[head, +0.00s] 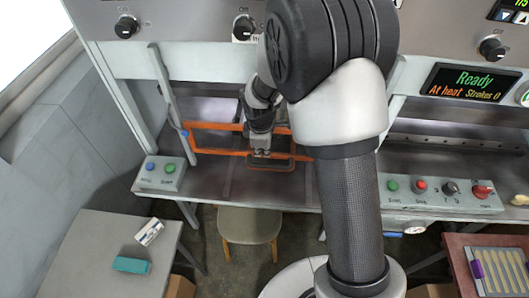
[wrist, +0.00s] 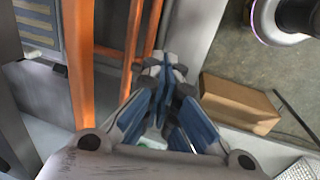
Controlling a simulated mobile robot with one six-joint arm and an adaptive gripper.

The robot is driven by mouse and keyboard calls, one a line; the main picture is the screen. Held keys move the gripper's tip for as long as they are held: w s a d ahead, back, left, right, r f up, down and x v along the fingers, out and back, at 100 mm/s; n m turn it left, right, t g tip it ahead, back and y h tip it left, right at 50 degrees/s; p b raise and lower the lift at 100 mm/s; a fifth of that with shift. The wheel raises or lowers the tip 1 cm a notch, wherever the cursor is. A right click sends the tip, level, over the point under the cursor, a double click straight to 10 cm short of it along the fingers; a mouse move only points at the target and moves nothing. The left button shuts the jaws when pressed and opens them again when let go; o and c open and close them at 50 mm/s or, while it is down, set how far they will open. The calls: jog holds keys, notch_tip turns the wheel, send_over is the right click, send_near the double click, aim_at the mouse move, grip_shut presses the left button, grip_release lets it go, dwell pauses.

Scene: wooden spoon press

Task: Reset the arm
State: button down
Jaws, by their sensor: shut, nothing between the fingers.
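My gripper (head: 262,148) is in the head view, in front of the press at the orange frame (head: 208,152). In the wrist view my gripper (wrist: 163,75) shows its blue-padded fingers closed together with nothing between them. Orange bars (wrist: 80,60) run along the left of the wrist view, close beside the fingers. I cannot tell whether the fingers touch them. My upper arm covers part of the press in the head view.
A button box (head: 160,174) sits left on the press bench, and a control panel (head: 440,194) sits right. A display (head: 470,82) reads "Ready". A stool (head: 250,226) stands below. A grey table (head: 90,255) holds a teal block (head: 131,265) and a white box (head: 149,232). A cardboard box (wrist: 240,103) is on the floor.

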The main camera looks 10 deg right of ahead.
jog(key=shift+s+a+r, duration=0.1)
jog(key=shift+s+r, duration=0.1)
jog(key=shift+r, duration=0.95)
jog(key=shift+s+a+r, duration=0.1)
jog(key=shift+s+r, duration=0.05)
jog(key=shift+r, duration=1)
